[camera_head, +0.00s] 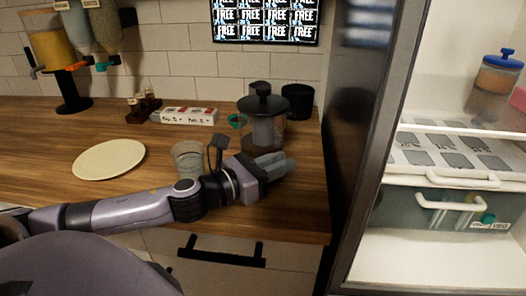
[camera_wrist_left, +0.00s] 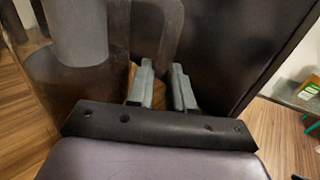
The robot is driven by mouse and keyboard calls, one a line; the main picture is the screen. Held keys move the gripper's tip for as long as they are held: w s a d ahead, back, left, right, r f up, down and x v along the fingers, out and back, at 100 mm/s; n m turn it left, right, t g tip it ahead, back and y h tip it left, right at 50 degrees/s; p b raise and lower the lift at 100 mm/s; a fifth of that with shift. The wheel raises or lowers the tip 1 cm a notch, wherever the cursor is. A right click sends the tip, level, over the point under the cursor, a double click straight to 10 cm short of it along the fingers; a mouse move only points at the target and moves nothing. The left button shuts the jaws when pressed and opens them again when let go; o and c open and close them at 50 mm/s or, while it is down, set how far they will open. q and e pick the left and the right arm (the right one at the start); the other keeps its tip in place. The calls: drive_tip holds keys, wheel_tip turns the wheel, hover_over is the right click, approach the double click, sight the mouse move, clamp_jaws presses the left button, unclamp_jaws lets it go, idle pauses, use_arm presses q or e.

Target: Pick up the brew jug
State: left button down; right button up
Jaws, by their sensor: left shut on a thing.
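The brew jug (camera_head: 264,133), clear with a dark lid and plunger knob, is upright at the right end of the wooden counter. My left gripper (camera_head: 288,164) reaches in front of it from the left and is shut on its handle. In the left wrist view the jug (camera_wrist_left: 85,75) fills the left side. Its dark looped handle (camera_wrist_left: 178,20) runs down towards the two grey fingers of my left gripper (camera_wrist_left: 163,88). The exact contact is partly hidden in shadow. I cannot tell whether the jug's base touches the counter. My right gripper is in neither view.
A clear cup (camera_head: 187,155) stands just behind my left arm. A pale round plate (camera_head: 109,159) lies at left. The tall dark cabinet side (camera_head: 352,130) closes off the right, with an open lit fridge (camera_head: 450,230) beyond.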

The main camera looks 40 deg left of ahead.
use_arm(q)
drive_tip(key=shift+r, duration=0.2)
drive_tip(key=shift+r, duration=0.15)
idle(0.3)
